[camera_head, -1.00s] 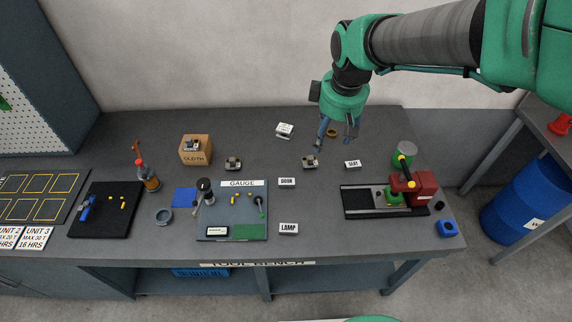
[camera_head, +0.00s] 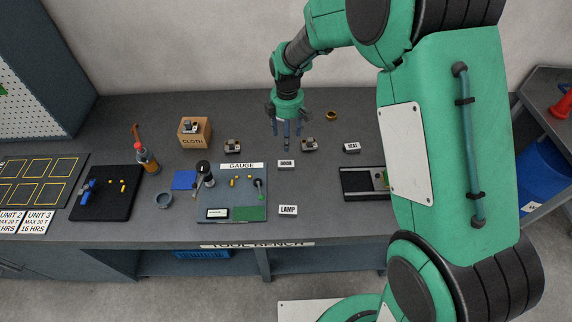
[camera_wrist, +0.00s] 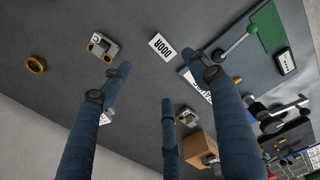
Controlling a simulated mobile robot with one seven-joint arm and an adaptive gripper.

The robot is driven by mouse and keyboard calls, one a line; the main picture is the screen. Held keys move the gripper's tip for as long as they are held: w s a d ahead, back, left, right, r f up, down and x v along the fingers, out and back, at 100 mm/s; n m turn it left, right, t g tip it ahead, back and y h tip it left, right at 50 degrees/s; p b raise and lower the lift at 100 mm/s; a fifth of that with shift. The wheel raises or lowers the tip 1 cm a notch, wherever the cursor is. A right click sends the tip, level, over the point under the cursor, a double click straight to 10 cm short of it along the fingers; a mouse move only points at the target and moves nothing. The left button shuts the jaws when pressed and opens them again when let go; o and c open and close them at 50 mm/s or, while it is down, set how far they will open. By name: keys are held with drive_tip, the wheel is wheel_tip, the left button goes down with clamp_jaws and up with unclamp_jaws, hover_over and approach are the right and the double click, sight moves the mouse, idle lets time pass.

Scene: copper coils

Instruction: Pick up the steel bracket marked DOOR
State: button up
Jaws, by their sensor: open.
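A white DOOR card (camera_head: 286,164) lies on the bench behind the gauge board. It also shows in the wrist view (camera_wrist: 163,46). One small steel bracket (camera_head: 309,145) sits behind and right of the card; another bracket (camera_head: 233,146) sits to its left. Both show in the wrist view, the right one (camera_wrist: 102,45) apart from the fingers and the left one (camera_wrist: 187,115) close to a finger in the picture. I cannot read a marking on either. My gripper (camera_head: 287,138) points down, open and empty, behind the card; its spread fingers (camera_wrist: 163,82) fill the wrist view.
A CLOTH box (camera_head: 194,134) carries a similar metal part. The gauge board (camera_head: 232,205) stands in front, with a LAMP card (camera_head: 288,210) beside it. A SEAT card (camera_head: 352,147) and a copper-coloured ring (camera_head: 331,115) lie right. My arm hides the bench's right end.

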drive_tip(key=shift+w+a+f, duration=0.1)
drive_tip(key=shift+f, duration=0.25)
drive_tip(key=shift+f, duration=0.1)
drive_tip(key=b, duration=0.1)
hover_over(286, 161)
drive_tip(key=shift+f, duration=4.2)
drive_tip(key=shift+f+b, duration=0.7)
drive_tip(key=shift+f, duration=1.9)
drive_tip(key=shift+c, duration=0.2)
drive_tip(key=c, duration=1.2)
